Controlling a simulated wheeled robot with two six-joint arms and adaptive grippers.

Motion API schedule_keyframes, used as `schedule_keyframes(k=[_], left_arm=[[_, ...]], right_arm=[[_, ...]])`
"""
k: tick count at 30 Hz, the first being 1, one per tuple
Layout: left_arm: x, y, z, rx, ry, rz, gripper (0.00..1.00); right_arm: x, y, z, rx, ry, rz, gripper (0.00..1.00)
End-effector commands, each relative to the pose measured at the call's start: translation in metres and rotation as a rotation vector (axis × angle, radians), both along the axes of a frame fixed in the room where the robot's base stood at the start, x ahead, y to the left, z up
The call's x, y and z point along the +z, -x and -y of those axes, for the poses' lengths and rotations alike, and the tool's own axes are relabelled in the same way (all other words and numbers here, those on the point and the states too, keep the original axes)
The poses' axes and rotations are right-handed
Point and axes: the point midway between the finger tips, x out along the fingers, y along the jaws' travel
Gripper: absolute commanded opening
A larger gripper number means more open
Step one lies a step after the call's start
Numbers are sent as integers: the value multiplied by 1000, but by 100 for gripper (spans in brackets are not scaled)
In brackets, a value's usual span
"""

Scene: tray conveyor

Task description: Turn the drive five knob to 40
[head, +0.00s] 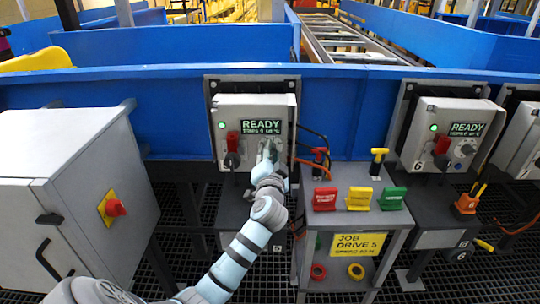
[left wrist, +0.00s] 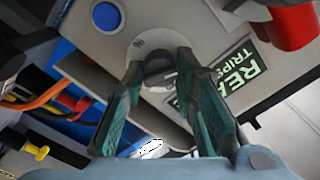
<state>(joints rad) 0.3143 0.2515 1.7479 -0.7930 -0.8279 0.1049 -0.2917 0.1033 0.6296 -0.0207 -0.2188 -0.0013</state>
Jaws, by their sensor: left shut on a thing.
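The drive five box (head: 230,107) is a grey panel on the blue wall, with a lit READY display (head: 261,127), a green lamp and a red-handled switch (head: 232,142). My left gripper (head: 268,152) is at the panel's lower right and hides the knob in the head view. In the left wrist view, the dark round knob (left wrist: 158,68) sits between the two green finger pads of my left gripper (left wrist: 160,62), which is shut on it. A pale dial plate surrounds the knob; its pointer setting cannot be read. My right gripper is not in view.
A small stand (head: 345,223) with red, yellow and green blocks and a yellow JOB DRIVE 5 card (head: 358,243) is right of my arm. A similar drive box marked 6 (head: 445,118) is farther right. A grey cabinet (head: 75,190) with a red knob stands left.

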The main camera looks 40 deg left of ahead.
Motion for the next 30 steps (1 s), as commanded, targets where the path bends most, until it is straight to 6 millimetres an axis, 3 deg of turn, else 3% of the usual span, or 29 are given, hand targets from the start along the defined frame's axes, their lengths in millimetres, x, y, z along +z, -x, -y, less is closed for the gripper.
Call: schedule_keyframes(k=[13,14,17,26,30], left_arm=[[-2,0,0,1,11,2,0],[-2,0,0,1,10,2,31],[-1,0,0,1,9,3,46],[0,1,1,-1,8,5,46],[-1,17,13,-1,9,4,46]], right_arm=[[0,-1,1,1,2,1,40],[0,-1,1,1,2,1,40],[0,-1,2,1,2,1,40],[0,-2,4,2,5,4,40],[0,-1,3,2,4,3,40]])
